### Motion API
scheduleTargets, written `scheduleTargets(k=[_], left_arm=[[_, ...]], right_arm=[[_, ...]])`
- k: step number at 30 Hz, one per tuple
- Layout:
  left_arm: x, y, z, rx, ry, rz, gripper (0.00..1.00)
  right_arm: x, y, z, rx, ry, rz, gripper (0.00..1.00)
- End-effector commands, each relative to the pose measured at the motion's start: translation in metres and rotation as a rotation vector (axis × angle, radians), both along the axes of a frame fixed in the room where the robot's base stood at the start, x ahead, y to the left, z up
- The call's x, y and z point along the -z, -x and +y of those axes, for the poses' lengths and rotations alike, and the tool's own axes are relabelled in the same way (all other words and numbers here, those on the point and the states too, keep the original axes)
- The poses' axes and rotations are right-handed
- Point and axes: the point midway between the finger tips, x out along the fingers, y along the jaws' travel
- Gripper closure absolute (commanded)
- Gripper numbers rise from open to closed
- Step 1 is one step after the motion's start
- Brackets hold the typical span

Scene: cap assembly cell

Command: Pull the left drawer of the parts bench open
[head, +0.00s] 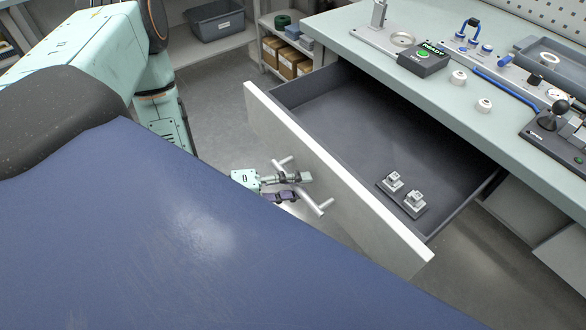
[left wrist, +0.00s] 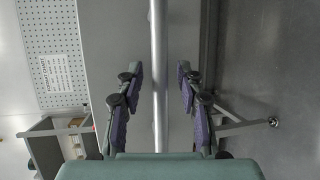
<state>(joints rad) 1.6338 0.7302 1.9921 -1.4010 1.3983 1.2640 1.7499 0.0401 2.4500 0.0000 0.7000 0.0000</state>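The left drawer (head: 350,120) of the parts bench stands well out from the bench, with its grey inside in view. Its pale front (head: 360,205) carries a bar handle (head: 316,203). My left gripper (head: 300,187) is at the handle, in front of the drawer front. In the left wrist view the handle bar (left wrist: 158,40) runs between the two fingers of the left gripper (left wrist: 160,70). The fingers are apart, with a gap on both sides of the bar. My right gripper is in neither view.
Two small metal parts on dark bases (head: 404,194) sit in the drawer. The bench top (head: 450,85) holds a box with a green READY display (head: 424,58), white round pieces and a joystick panel (head: 560,125). A shelf with cartons (head: 285,60) stands behind. Grey floor is clear left of the drawer.

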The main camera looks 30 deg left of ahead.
Motion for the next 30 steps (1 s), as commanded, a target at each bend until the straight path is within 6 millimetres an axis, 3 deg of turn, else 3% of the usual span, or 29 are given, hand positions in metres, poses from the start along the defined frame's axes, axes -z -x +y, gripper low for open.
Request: scheduleTargets(k=[30], left_arm=[[-0.014, 0.051, 0.049, -0.003, 0.002, -0.001, 0.63]], right_arm=[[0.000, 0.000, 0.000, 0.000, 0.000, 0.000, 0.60]])
